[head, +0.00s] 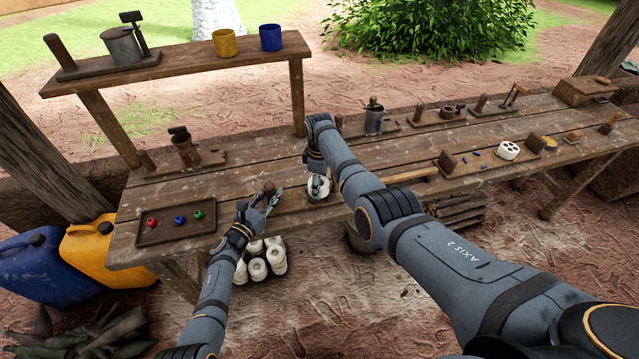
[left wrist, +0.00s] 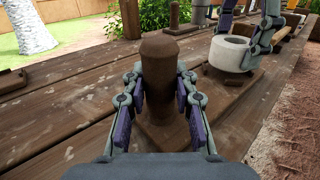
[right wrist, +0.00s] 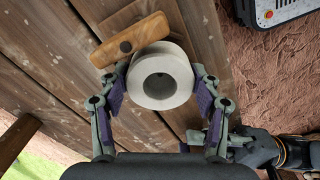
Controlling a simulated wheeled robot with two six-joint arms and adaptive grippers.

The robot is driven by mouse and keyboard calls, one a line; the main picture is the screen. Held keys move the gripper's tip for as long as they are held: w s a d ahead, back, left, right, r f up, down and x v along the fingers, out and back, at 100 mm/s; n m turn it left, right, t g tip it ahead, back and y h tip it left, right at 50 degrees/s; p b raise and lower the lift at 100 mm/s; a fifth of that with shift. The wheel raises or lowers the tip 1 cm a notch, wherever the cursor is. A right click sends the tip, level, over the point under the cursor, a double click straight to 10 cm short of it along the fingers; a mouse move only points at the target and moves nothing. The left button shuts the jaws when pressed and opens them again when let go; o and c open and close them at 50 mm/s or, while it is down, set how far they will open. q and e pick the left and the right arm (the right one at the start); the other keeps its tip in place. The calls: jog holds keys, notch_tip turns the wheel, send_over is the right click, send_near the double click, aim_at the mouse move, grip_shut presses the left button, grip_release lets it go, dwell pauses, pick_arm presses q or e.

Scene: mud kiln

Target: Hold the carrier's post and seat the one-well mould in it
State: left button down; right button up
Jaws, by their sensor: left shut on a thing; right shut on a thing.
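The carrier's brown post (left wrist: 160,75) stands upright between the fingers of my left gripper (head: 266,199), which is shut on it. The carrier's flat base (left wrist: 212,122) lies on the bench and reaches toward the mould. The white round one-well mould (right wrist: 161,78), with one round well, is gripped between the fingers of my right gripper (head: 317,182). In the left wrist view the mould (left wrist: 231,52) is upright over the far end of the base. I cannot tell whether it touches the base or is seated. Its underside is hidden.
A light wooden bar (right wrist: 131,39) lies close beside the mould. A tray with coloured pieces (head: 176,220) is at the bench's left end. A raised shelf (head: 180,60) stands behind. More tools and a white several-holed mould (head: 508,150) are further right.

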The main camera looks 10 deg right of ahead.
jog(key=shift+f, duration=0.75)
jog(key=o, duration=1.4)
jog(key=shift+f, duration=0.1)
jog(key=shift+r, duration=2.55)
